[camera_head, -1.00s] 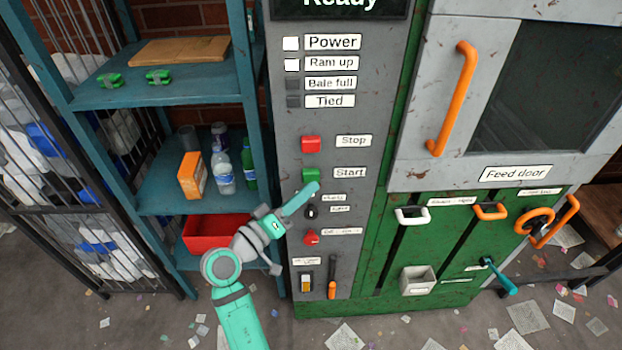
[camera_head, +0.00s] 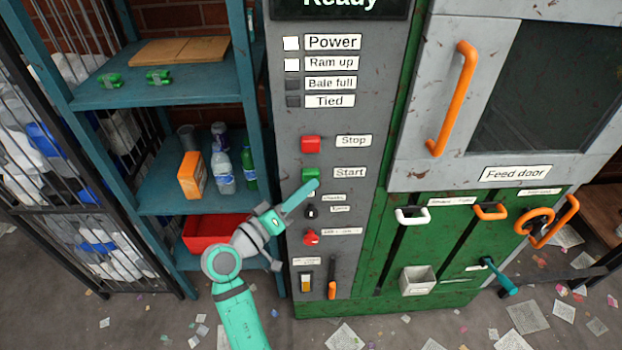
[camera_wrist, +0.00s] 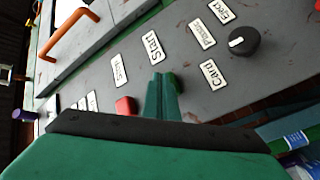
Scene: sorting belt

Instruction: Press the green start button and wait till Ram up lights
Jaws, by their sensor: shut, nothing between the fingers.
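The green start button (camera_head: 311,174) sits on the grey control panel beside its "Start" label (camera_head: 350,173). In the wrist view the green button (camera_wrist: 177,84) shows partly behind my fingers. My gripper (camera_head: 313,186) is shut and empty. Its tip is at the lower edge of the button; I cannot tell whether it touches. The shut fingers also show in the wrist view (camera_wrist: 162,82). The "Ram up" lamp (camera_head: 292,65) is lit white, as is the "Power" lamp (camera_head: 291,43). The "Bale full" (camera_head: 292,85) and "Tied" lamps are dark. The display (camera_head: 340,6) reads "Ready".
The red stop button (camera_head: 311,144) is just above the start button. A dark knob (camera_head: 310,211) and a red knob (camera_head: 311,237) lie below. A teal shelf (camera_head: 160,95) with bottles stands left. The feed door with its orange handle (camera_head: 454,98) is right.

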